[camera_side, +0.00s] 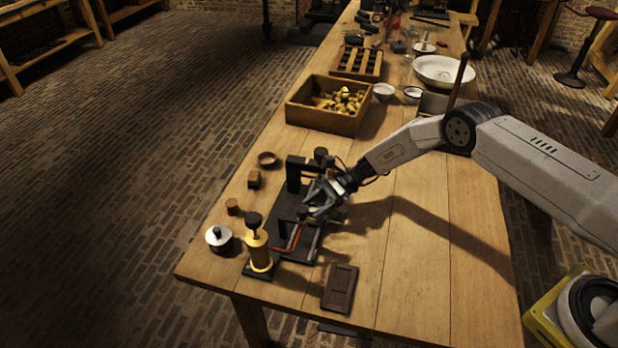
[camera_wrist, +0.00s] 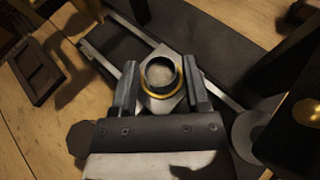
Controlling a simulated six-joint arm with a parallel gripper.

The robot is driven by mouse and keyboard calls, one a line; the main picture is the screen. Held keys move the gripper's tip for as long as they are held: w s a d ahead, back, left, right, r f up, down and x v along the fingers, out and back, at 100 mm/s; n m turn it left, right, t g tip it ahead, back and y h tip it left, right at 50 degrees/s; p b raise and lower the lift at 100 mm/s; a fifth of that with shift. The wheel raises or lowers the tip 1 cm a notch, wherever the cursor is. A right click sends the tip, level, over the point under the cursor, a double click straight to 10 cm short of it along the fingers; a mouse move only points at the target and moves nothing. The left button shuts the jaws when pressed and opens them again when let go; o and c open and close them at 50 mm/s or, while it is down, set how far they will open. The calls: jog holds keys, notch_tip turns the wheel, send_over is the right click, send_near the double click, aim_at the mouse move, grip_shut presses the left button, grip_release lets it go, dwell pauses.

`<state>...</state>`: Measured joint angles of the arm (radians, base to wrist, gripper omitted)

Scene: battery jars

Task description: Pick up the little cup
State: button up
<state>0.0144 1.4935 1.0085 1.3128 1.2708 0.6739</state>
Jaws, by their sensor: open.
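In the wrist view, a little cup (camera_wrist: 160,73) with a dark rim, a pale inside and a brass-coloured ring around it sits on a light diamond-shaped plate (camera_wrist: 158,105). My gripper (camera_wrist: 160,82) is open, with one finger on each side of the cup. A gap shows between the cup and each finger, though contact low down cannot be told. In the side view, my gripper (camera_side: 318,198) is low over the black press base (camera_side: 290,212), and the cup is too small and covered to make out clearly.
A brass cylinder (camera_side: 259,251) with a black knob stands at the base's front. A silver lidded jar (camera_side: 218,238), small brown blocks and a round brown dish (camera_side: 267,159) lie left. A dark tray (camera_side: 340,288) is in front. A wooden box (camera_side: 318,120) stands behind.

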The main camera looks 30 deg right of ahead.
dwell(0.5)
grip_shut()
jog(key=shift+r, duration=0.15)
jog(key=d, duration=1.8)
jog(key=shift+r, duration=0.1)
